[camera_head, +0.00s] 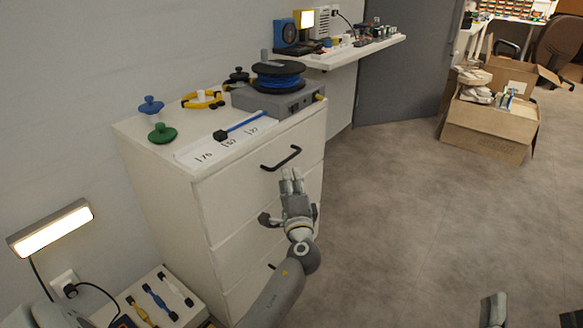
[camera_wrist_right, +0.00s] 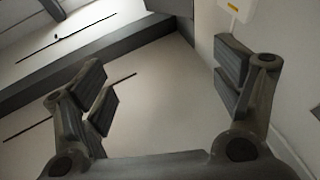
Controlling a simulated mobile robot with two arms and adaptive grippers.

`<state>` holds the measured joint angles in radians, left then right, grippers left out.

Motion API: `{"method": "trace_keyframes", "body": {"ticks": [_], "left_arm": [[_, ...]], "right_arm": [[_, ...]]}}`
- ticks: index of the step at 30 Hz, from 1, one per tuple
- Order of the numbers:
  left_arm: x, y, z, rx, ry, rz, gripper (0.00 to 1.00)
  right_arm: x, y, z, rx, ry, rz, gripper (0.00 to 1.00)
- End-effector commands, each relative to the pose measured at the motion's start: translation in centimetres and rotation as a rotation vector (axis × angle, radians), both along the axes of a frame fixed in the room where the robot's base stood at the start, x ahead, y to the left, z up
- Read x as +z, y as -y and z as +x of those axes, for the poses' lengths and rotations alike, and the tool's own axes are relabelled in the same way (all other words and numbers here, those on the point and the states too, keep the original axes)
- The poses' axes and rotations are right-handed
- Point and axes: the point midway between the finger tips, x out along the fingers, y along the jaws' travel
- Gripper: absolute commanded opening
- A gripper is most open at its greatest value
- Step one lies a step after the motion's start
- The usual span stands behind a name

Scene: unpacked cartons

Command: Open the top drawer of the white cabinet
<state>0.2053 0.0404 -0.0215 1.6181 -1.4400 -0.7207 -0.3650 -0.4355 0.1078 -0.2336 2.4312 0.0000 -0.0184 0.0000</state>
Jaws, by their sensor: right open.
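The white cabinet (camera_head: 173,208) stands against the wall in the head view. Its top drawer (camera_head: 225,198) is flush with the front, so it is closed. The top drawer's black bar handle (camera_head: 281,158) slants across its front. My left gripper (camera_head: 291,178) is in front of the cabinet, fingertips together and pointing up, just below the handle in the picture. No object shows between them. Whether they touch the drawer front is unclear. The gripper and arm hide part of the lower drawers. My right gripper (camera_wrist_right: 160,90) is open and empty; part of it shows at the head view's lower right.
A grey device with a blue cable spool (camera_head: 278,78), green and blue knobs and a blue-handled tool sit on the cabinet top. Open cartons (camera_head: 490,128) stand back right. The floor right of the cabinet is clear.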

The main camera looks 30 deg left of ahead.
Motion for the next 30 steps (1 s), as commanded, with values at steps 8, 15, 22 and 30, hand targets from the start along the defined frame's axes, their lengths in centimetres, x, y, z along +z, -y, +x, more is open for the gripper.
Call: {"method": "trace_keyframes", "body": {"ticks": [8,15,22,30], "left_arm": [[0.6,-3.5,4.2,-0.001,0.000,0.000,0.32],[0.8,-4.8,5.8,-0.003,-0.001,-0.001,0.32],[0.9,-4.9,6.0,-0.003,-0.001,-0.002,0.32],[0.9,-4.9,6.0,-0.003,-0.001,-0.002,0.10]], "right_arm": [[2.8,0.0,-1.6,0.011,0.185,0.053,0.85],[4.4,0.1,-2.8,0.016,0.286,0.081,0.85],[4.7,0.1,-3.0,0.016,0.300,0.086,0.85],[4.7,0.1,-3.0,0.016,0.299,0.086,0.85]]}}
